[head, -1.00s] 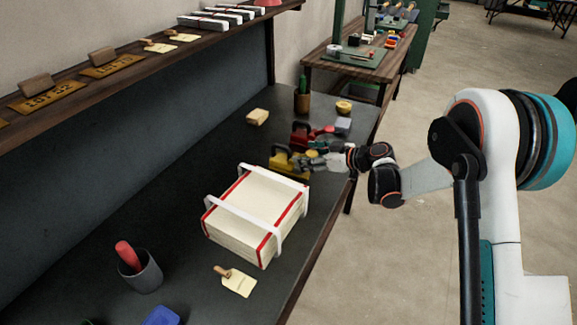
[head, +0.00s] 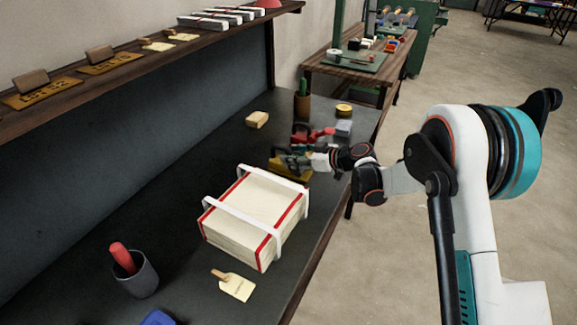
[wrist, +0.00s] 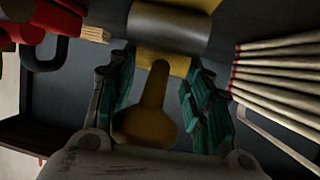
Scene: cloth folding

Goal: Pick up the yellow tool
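The yellow tool (head: 296,171) lies on the dark bench, beyond the strapped cream stack, partly hidden by my gripper (head: 292,158). In the wrist view, the tool's yellow knob and stem (wrist: 153,100) lie between the two green-padded fingers of my gripper (wrist: 155,88). A grey cylinder (wrist: 168,28) crosses the tool's far end. The fingers are apart, with dark gaps between them and the yellow stem. I cannot tell how far above the tool the fingers are.
The cream stack with red edges (head: 255,212) is close by; its layers show in the wrist view (wrist: 280,75). A red tool (head: 312,135) sits just behind the yellow one. A cream block (head: 257,119), a grey cup (head: 138,276) and a tag (head: 236,287) are also on the bench.

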